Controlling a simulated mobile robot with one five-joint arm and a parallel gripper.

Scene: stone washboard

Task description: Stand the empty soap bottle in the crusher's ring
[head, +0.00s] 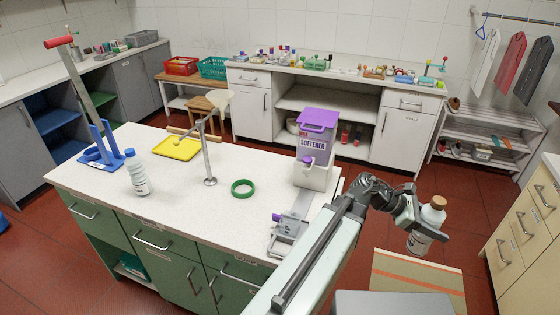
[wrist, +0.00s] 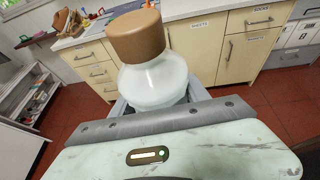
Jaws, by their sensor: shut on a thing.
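My gripper (head: 421,229) is shut on a whitish bottle with a brown cap (head: 434,211), held upright over the floor to the right of the island. The wrist view shows its brown cap and pale shoulder (wrist: 155,82) close up; its lower part is hidden by my gripper. The blue crusher (head: 113,143) with a long grey lever and red grip stands at the far left of the island. Its blue ring (head: 92,155) is on the base, far from my gripper. A clear bottle with a blue cap (head: 138,176) stands near the crusher. I cannot tell which bottle is empty.
A metal post (head: 209,170), a yellow tray (head: 180,148) and a purple-lidded softener container (head: 313,150) also stand there. A striped mat (head: 418,280) lies on the floor below the held bottle.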

